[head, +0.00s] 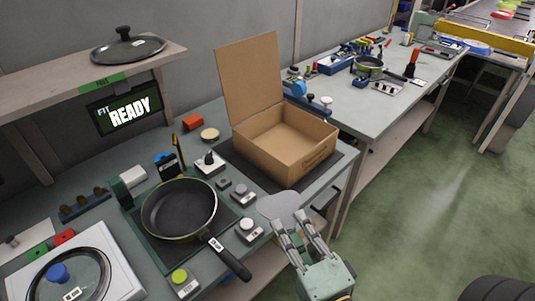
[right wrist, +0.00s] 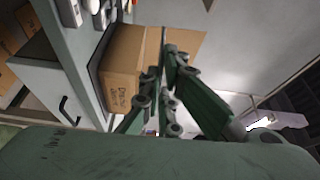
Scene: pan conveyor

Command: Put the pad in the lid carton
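The pad (head: 279,205) is a thin, flat, grey rounded sheet at the fingertips of my right gripper (head: 289,219), in front of the bench edge. In the right wrist view the fingers (right wrist: 163,73) close on a thin piece seen nearly edge-on, which appears to be the pad. The carton (head: 297,158) is an open brown cardboard box on a dark mat, its lid flap raised at the back; its inside looks empty. My gripper is in front of and below it in the head view. The carton also shows in the right wrist view (right wrist: 122,62). My left gripper is out of view.
A black pan (head: 179,208) sits left of the carton, its handle (head: 228,259) sticking out over the bench's front edge. Small weights (head: 243,196) stand between pan and carton. A glass lid (head: 128,47) rests on the shelf above a READY screen (head: 128,108).

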